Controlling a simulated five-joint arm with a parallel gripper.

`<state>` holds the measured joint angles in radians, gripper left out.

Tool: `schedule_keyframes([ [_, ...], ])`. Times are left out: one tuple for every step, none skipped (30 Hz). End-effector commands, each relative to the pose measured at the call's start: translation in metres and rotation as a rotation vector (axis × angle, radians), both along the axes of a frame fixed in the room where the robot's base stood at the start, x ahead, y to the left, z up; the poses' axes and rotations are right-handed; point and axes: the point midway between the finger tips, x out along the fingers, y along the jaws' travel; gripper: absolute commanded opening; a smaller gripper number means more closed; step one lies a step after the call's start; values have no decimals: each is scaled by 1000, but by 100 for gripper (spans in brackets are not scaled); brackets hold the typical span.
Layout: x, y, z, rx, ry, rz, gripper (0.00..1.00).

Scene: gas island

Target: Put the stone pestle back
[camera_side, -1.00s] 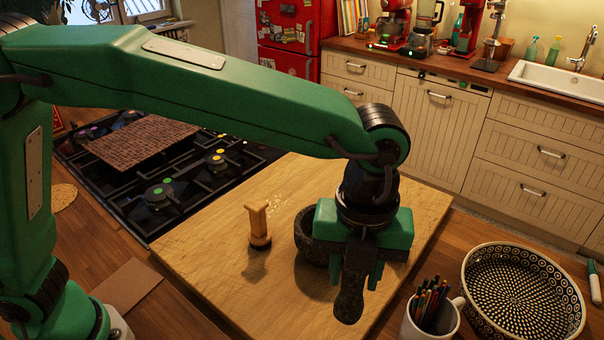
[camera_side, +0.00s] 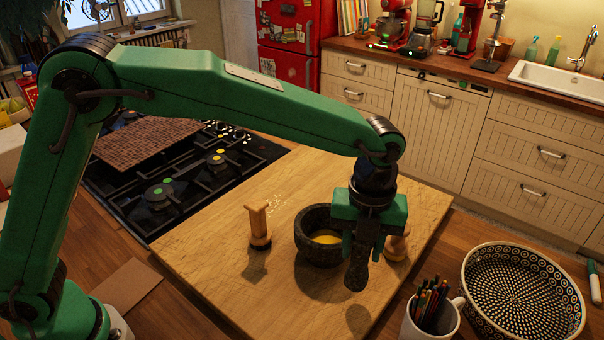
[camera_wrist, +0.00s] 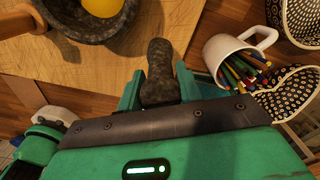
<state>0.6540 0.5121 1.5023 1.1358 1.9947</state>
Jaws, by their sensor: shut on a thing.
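My gripper (camera_side: 368,234) is shut on the dark stone pestle (camera_side: 357,268), which hangs upright with its thick end down, above the wooden board (camera_side: 215,285). In the wrist view the pestle (camera_wrist: 158,75) sits between the green fingers. The dark stone mortar (camera_side: 308,248) stands on the board, left of and behind the pestle in the side view. Something yellow lies inside the mortar, and it also shows in the wrist view (camera_wrist: 102,6). The pestle is outside the mortar and apart from it.
A wooden mill (camera_side: 258,225) stands left of the mortar; another wooden piece (camera_side: 398,245) is partly hidden behind my gripper. A white mug of pencils (camera_side: 428,312) and a patterned bowl (camera_side: 570,305) are at right. The gas hob (camera_side: 170,190) lies behind left. The board's front left is clear.

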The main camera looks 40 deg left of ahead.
Motion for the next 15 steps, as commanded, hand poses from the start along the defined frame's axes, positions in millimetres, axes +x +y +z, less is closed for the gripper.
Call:
schedule_keyframes([
  [0,0,-2,0,0,0,0],
  [0,0,-4,0,0,0,0],
  [0,0,-8,1,0,0,0],
  [0,0,-11,0,1,0,0],
  [0,0,-14,1,2,0,0],
  [-1,0,-19,1,2,0,0],
  [-1,0,-23,2,2,0,0],
  [-1,0,-26,2,2,0,0],
  [0,0,-30,1,2,0,0],
  [0,0,-33,1,0,0,0],
  [0,0,-35,1,0,0,0],
  [0,0,-37,1,0,0,0],
  [0,0,-38,1,0,0,0],
  [0,0,-39,0,0,0,0],
  [0,0,-39,0,0,0,0],
])
